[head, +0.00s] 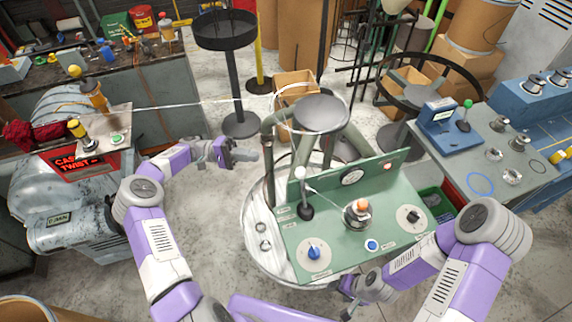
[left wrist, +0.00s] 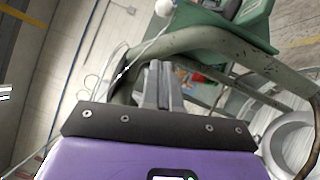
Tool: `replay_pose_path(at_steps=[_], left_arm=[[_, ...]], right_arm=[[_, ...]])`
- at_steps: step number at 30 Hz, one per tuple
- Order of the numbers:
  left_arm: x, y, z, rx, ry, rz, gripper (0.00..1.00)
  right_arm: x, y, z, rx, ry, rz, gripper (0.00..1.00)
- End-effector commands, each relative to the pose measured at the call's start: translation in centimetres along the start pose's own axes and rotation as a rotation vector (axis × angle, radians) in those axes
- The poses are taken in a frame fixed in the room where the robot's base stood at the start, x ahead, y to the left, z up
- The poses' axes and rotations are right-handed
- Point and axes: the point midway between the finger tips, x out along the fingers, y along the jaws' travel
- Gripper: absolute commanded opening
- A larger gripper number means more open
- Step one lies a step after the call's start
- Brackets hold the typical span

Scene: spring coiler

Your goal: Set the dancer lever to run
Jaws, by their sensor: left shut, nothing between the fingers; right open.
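A green control panel (head: 325,245) carries a white-knobbed lever (head: 301,175) on a dark base at its left side, standing roughly upright. An orange-topped control (head: 361,206) sits right of it. The labels are too small to read, so I cannot tell for sure which is the dancer lever. My left gripper (head: 248,155) is shut and empty, left of and apart from the white knob. The left wrist view shows its closed fingers (left wrist: 158,85) and a white knob (left wrist: 164,7) beyond them. My right gripper (head: 348,297) is open below the panel's front edge.
The panel also has a blue knob (head: 313,252), a blue button (head: 371,245) and a dark dial (head: 410,217). Curved green-grey pipes (head: 268,165) stand behind it. A thin pale wire (head: 200,101) spans from the left machine.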

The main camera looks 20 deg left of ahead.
Motion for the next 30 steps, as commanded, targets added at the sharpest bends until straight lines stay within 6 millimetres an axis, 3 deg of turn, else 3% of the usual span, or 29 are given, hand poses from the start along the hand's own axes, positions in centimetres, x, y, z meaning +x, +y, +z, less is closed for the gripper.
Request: replay_pose_path(at_steps=[14, 21, 30], left_arm=[[9.6, 0.0, 0.1, 0.0, -0.005, -0.001, 0.0], [11.3, 0.1, 2.1, -0.001, -0.002, 0.0, 0.0], [12.1, 0.0, 2.9, 0.001, -0.001, 0.0, 0.0]], right_arm=[[-0.1, 0.0, 0.0, 0.0, 0.001, 0.0, 0.57], [-0.1, -0.1, 0.0, 0.0, 0.001, 0.0, 0.57], [-0.1, -0.1, 0.0, 0.0, 0.001, 0.0, 0.57]])
